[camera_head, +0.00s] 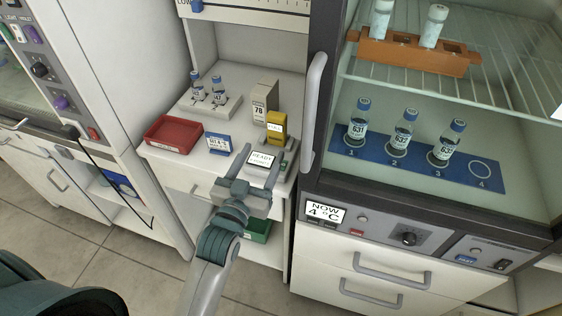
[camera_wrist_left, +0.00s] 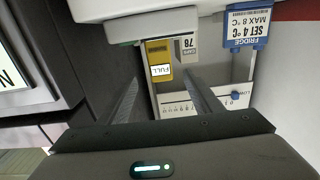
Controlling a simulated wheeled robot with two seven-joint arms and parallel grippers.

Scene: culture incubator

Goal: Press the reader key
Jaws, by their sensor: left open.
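The reader (camera_head: 262,158), a small pale device with a screen showing READY, sits at the front right of the bench shelf. My left gripper (camera_head: 259,163) is in front of it, its two fingers apart and empty. The fingers overlap the reader's sides in the head view, and I cannot tell whether they touch it. In the left wrist view the open fingers (camera_wrist_left: 163,88) point towards the shelf, and the pale body at the top edge may be part of the reader. I cannot make out the reader key. My right gripper is not in view.
Behind the reader stand a yellow box (camera_head: 276,126) and a grey box (camera_head: 262,102) marked 78. A blue fridge sign (camera_head: 219,143), a red tray (camera_head: 172,134) and a vial rack (camera_head: 212,108) lie left. The fridge handle (camera_head: 314,110) rises close on the right.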

